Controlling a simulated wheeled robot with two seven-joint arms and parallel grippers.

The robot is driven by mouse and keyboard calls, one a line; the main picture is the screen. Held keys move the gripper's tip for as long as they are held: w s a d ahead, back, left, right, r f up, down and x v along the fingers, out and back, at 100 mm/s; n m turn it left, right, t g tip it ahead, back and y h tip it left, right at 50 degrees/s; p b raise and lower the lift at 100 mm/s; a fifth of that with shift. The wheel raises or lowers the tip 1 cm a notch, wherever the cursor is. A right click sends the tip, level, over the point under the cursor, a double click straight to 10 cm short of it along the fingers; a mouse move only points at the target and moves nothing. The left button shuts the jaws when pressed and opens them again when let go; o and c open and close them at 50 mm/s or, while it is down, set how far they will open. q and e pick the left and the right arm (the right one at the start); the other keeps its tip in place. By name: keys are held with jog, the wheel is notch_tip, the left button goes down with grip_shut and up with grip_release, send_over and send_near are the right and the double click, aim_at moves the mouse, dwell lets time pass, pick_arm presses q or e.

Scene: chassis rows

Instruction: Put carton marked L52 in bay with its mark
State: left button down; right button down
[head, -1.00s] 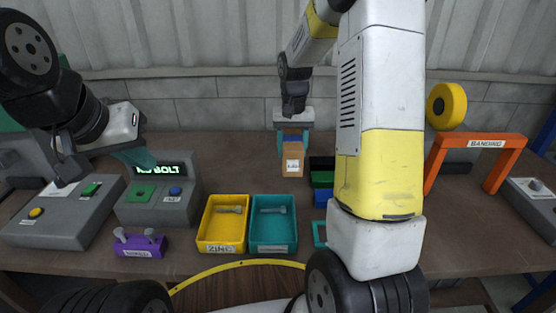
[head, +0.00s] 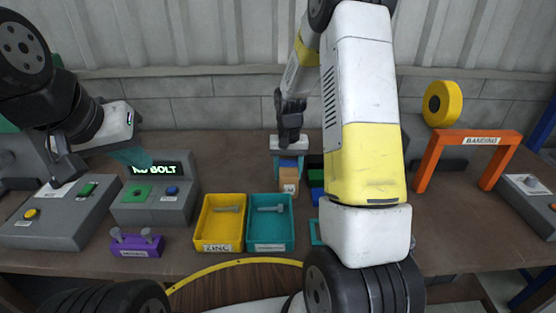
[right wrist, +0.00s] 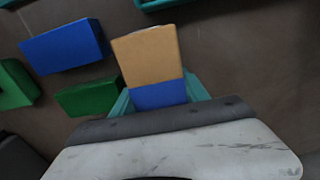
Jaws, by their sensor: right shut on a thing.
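A tan carton (head: 289,183) with a blue part (right wrist: 158,95) is in my right gripper (head: 287,160). Its small white label is too small to read. The right gripper's teal fingers are shut on it, and the tan end (right wrist: 148,55) sticks out past them in the right wrist view. I cannot tell whether the carton touches the table. My left gripper (head: 133,156), with teal fingertips, is over the grey bolt console at the left; whether it is open does not show. No bay with a readable L52 mark is in view.
Blue (right wrist: 65,46) and green (right wrist: 88,96) blocks lie beside the carton, partly behind my right arm in the head view. A yellow ZINC bin (head: 203,222) and a teal bin (head: 252,235) stand in front. An orange BANDING arch (head: 423,163) is at the right.

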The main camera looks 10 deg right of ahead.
jog(key=c, duration=0.6)
grip_release()
jog(key=shift+f, duration=0.1)
